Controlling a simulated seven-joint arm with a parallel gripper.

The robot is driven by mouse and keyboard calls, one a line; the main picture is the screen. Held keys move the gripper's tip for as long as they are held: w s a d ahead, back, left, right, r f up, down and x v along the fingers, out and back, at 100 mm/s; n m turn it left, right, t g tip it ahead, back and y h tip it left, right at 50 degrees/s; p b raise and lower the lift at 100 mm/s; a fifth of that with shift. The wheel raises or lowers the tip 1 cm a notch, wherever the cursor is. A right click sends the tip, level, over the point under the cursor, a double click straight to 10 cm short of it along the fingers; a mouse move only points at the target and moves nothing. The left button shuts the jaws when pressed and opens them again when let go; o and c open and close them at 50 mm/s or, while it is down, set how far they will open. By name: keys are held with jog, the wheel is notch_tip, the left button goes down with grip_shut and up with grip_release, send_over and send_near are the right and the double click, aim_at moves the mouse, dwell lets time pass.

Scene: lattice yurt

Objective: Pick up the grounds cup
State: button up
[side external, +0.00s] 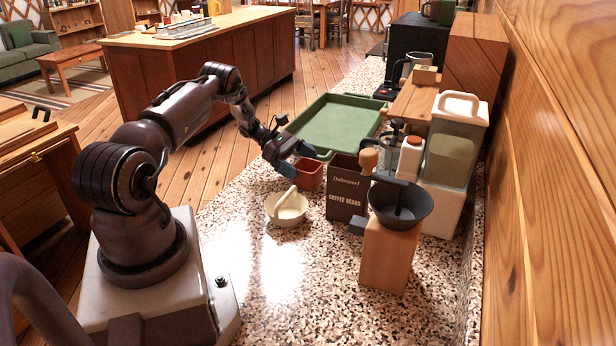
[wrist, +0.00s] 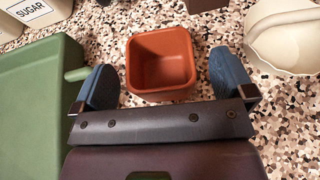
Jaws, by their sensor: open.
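The small square terracotta cup (side external: 309,174), which I take as the grounds cup, stands upright on the speckled counter. In the wrist view the cup (wrist: 162,85) is empty and lies between my two blue fingers. My gripper (side external: 291,158) is open just above and beside the cup in the side view. In the wrist view my gripper (wrist: 164,64) has one finger on each side of the cup, with a gap showing at both sides. The fingers' height against the rim is hard to tell.
A green tray (side external: 331,124) lies behind the cup. A cream bowl (side external: 287,216) stands in front, and a dark coffee-beans container (side external: 347,201) stands close on the right. A wooden grinder (side external: 388,258) stands farther right. The front counter is clear.

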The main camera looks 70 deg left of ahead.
jog(key=shift+x, duration=1.3)
jog(key=c, duration=1)
jog(key=shift+r, duration=0.1)
